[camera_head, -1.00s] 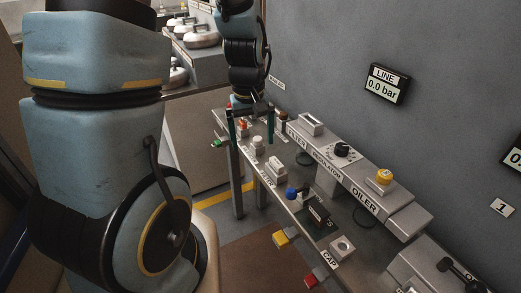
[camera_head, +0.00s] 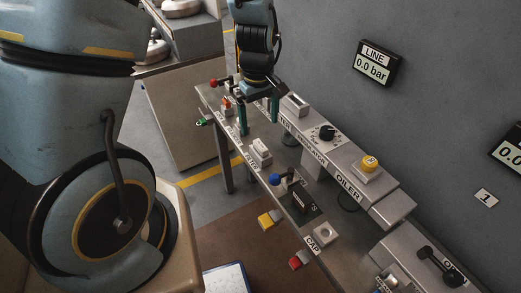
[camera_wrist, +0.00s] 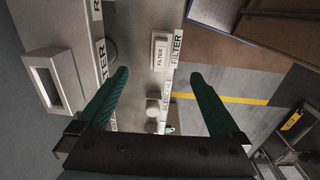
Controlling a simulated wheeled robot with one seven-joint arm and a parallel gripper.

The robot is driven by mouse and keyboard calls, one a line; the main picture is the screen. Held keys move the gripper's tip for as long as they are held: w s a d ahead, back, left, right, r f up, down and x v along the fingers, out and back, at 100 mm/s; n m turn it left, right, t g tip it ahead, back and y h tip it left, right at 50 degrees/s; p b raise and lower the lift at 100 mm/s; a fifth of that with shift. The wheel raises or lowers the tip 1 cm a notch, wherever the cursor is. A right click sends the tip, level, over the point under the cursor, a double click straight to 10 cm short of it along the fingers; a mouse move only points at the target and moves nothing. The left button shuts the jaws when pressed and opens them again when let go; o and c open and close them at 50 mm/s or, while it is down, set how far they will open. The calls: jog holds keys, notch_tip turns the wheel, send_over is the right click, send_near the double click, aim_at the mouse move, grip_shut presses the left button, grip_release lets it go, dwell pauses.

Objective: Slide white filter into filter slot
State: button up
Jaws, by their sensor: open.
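The white filter (camera_head: 260,149) is a small upright block on the lower bench ledge. In the wrist view it (camera_wrist: 160,53) lies ahead of the fingers, with FILTER labels on and beside it. The filter slot (camera_head: 295,103) is a pale rectangular housing on the raised rail, by the FILTER label. In the wrist view the slot (camera_wrist: 45,82) shows an empty-looking opening at the left. My gripper (camera_head: 258,127) has green fingers spread wide with nothing between them. It is above the bench, beyond the filter. Its fingers also show in the wrist view (camera_wrist: 158,75), apart from the filter.
The raised rail holds a regulator dial (camera_head: 326,133) and a yellow-capped oiler (camera_head: 369,164). On the lower ledge are a blue knob (camera_head: 275,179) and a white cap block (camera_head: 324,234). Yellow (camera_head: 268,220) and red (camera_head: 299,260) blocks jut from the front edge.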

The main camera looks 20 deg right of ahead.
aim_at(261, 145)
notch_tip(261, 145, down, 9)
jog(key=b, duration=0.6)
jog(key=shift+d+r, duration=0.1)
jog(key=shift+r, duration=0.05)
dwell(0.9)
jog(key=shift+c, duration=0.2)
grip_shut()
dwell(0.7)
jog(key=shift+r, duration=0.1)
dwell(0.6)
jog(key=shift+r+p, duration=2.65)
jog(key=shift+r, duration=0.3)
jog(key=shift+r, duration=0.1)
